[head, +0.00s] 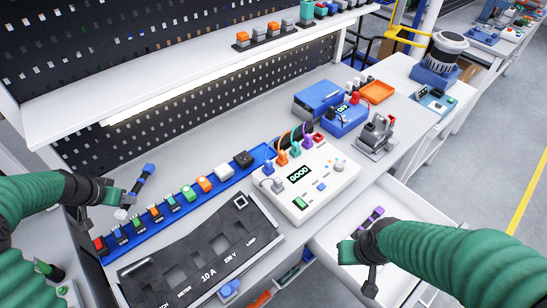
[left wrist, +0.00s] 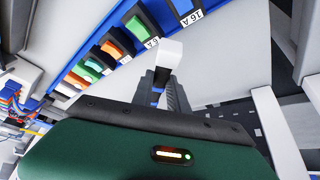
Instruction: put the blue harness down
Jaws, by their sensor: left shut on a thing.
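The blue harness (head: 146,170) is in my left gripper (head: 121,197), above the left part of the bench near the blue rail. Its blue end points up and away, and a white end (head: 120,214) hangs below the fingers. In the left wrist view, the fingers (left wrist: 172,98) are shut on it, with its white end (left wrist: 168,54) sticking out in front and a bit of blue between them. Much of the harness is hidden there. My right gripper (head: 358,267) is over the white surface at the lower right, near a purple piece (head: 375,214); its jaw opening is unclear.
A blue rail (head: 262,154) holds a row of coloured modules. A black panel (head: 243,236) lies in front. A white tester (head: 335,190) reading GOOD, with coloured leads, stands mid-bench. Blue boxes (head: 319,98) and an orange tray (head: 377,92) are behind. Bare bench shows behind the rail.

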